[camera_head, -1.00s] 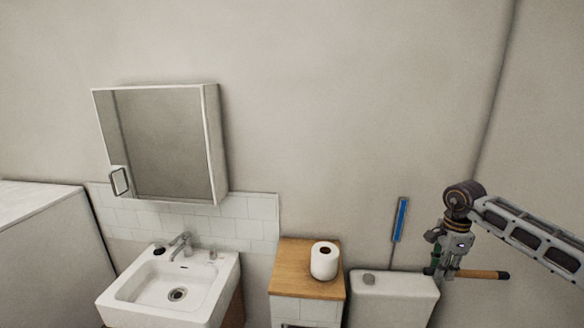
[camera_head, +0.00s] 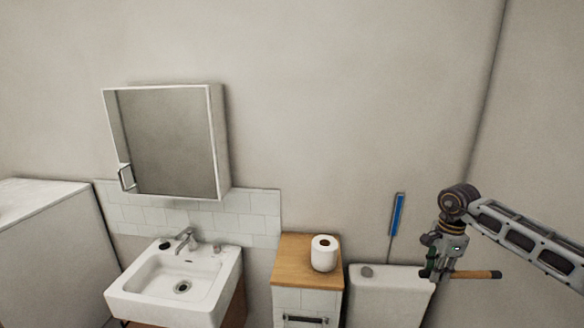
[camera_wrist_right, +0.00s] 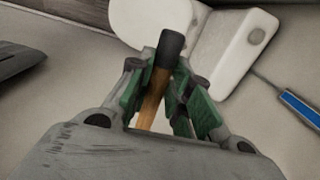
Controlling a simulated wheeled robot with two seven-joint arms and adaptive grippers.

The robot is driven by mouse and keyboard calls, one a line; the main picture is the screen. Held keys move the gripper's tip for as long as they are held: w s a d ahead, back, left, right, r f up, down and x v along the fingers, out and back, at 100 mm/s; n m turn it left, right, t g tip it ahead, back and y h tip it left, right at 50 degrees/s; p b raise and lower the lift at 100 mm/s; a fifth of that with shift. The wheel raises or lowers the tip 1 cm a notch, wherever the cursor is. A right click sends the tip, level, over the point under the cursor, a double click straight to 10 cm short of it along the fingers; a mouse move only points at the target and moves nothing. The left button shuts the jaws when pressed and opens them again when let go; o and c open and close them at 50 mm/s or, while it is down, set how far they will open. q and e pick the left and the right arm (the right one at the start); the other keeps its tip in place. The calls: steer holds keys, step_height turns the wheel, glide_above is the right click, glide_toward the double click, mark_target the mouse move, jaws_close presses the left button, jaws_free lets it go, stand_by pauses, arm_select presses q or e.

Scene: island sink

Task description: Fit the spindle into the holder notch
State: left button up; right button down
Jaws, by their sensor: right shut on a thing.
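The spindle appears to be the wooden rod with a dark end (camera_head: 475,275). My right gripper (camera_head: 432,273) is shut on it, and the rod sticks out level to the right, above and beside the toilet tank. In the right wrist view the rod (camera_wrist_right: 153,100) sits between the green fingers of the gripper (camera_wrist_right: 160,85), its black end pointing away from the wrist. The holder notch cannot be made out in either view. My left gripper is not in view.
A white toilet tank (camera_head: 391,290) stands below the gripper, with a blue-handled tool (camera_head: 397,215) by the wall behind it. A wooden-topped cabinet (camera_head: 292,268) holds a paper roll (camera_head: 324,254). A sink (camera_head: 170,285) and mirror cabinet (camera_head: 170,140) are further left.

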steer(key=shift+w+a+f, duration=0.1)
steer(key=shift+a+f, duration=0.2)
steer(key=shift+a, duration=0.05)
steer(key=s+a+f+n, duration=0.3)
steer(key=a+f+n, duration=0.25)
steer(key=a, duration=0.55)
steer(key=s+a+f+n, duration=0.3)
steer(key=a+f+n, duration=0.3)
steer(key=a, duration=0.5)
steer(key=s+a+f+n, duration=0.35)
steer(key=a+n, duration=0.45)
steer(key=a, duration=0.3)
arm_select(q)
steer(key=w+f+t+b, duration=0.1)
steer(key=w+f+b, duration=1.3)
steer(key=b, duration=0.8)
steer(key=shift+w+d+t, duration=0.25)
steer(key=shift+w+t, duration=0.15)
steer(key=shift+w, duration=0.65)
arm_select(e)
step_height(320, 180, down, 22)
steer(key=shift+w+f+m, duration=0.15)
steer(key=shift+w+m, duration=0.2)
